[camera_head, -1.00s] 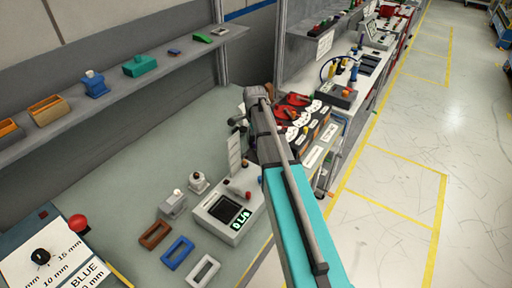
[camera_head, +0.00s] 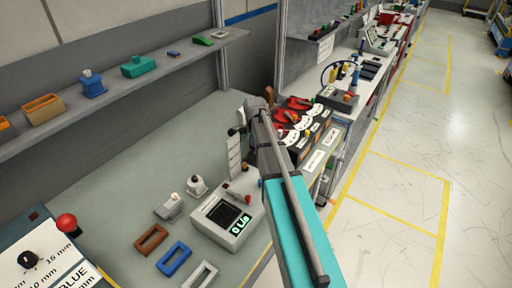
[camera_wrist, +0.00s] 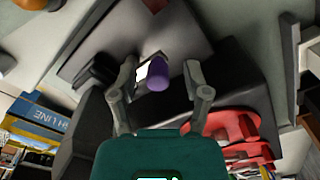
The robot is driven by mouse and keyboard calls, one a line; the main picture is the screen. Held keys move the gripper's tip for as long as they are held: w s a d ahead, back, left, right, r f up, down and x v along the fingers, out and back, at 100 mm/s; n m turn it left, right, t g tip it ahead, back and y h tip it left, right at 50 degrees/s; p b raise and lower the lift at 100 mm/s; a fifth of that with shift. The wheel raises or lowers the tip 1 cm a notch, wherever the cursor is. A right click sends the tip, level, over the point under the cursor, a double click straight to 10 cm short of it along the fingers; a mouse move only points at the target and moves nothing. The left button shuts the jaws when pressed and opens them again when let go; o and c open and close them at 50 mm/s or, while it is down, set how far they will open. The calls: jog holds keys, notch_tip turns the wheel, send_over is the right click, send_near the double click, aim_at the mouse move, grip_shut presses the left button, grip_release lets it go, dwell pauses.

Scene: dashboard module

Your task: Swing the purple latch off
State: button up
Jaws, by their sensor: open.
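The purple latch (camera_wrist: 158,76) shows in the wrist view as a small rounded purple knob in front of a grey panel, beside a white patch. My gripper (camera_wrist: 161,68) is open, with one finger to the left of the latch and one to the right. Gaps show between the latch and both fingers, more clearly on the right; I cannot tell whether the fingertips reach past it in depth. In the head view my arm covers the area and the latch is hidden.
A grey device with a lit display (camera_head: 228,220) stands on the bench left of my arm. Red-and-black units (camera_head: 296,108) stand close behind and right of it. Small frames (camera_head: 174,255) lie at the front. A shelf (camera_head: 150,77) runs above the bench.

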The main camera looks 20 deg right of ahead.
grip_shut()
jog(key=shift+s+a+n, duration=0.2)
jog(key=shift+n, duration=0.6)
jog(key=shift+s+a+n, duration=0.15)
jog(key=shift+a+n, duration=0.05)
jog(key=shift+n, duration=0.6)
jog(key=shift+s+a+n, duration=0.2)
jog(key=shift+n, duration=0.6)
grip_release()
